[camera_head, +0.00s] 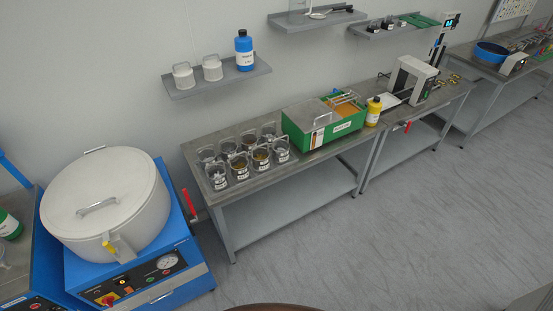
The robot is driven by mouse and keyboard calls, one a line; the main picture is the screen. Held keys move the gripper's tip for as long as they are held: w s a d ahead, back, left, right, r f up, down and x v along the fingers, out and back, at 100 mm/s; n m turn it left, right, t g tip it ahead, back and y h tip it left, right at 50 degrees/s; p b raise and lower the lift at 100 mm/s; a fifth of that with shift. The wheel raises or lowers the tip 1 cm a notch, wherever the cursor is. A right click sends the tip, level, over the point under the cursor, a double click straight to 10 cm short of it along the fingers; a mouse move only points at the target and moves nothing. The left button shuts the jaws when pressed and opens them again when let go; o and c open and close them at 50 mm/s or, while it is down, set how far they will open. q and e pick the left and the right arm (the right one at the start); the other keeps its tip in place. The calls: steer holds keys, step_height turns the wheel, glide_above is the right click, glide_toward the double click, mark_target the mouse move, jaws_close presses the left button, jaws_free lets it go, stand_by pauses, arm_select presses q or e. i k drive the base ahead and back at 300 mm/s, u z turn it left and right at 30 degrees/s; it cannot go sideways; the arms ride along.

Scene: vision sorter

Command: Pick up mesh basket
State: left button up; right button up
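Several small see-through containers with dark rims, thin handles and white labels stand in two rows on the left end of the grey metal bench (262,205). They look like mesh baskets, but they are too small in view to tell mesh from glass. A front one (218,177) holds something grey, and two more front ones (239,167) and (261,159) hold brownish contents. The front right one (282,151) looks greyish inside. Neither of my grippers is in view.
A green box (300,139) and a yellow bottle (374,112) stand right of the containers. A large white lidded drum on a blue machine (150,265) stands left. A wall shelf (220,82) hangs above the bench. The floor (370,220) in front is clear.

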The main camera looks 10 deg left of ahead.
mark_target(260, 157)
steer(key=z, duration=0.7)
steer(key=i, duration=0.45)
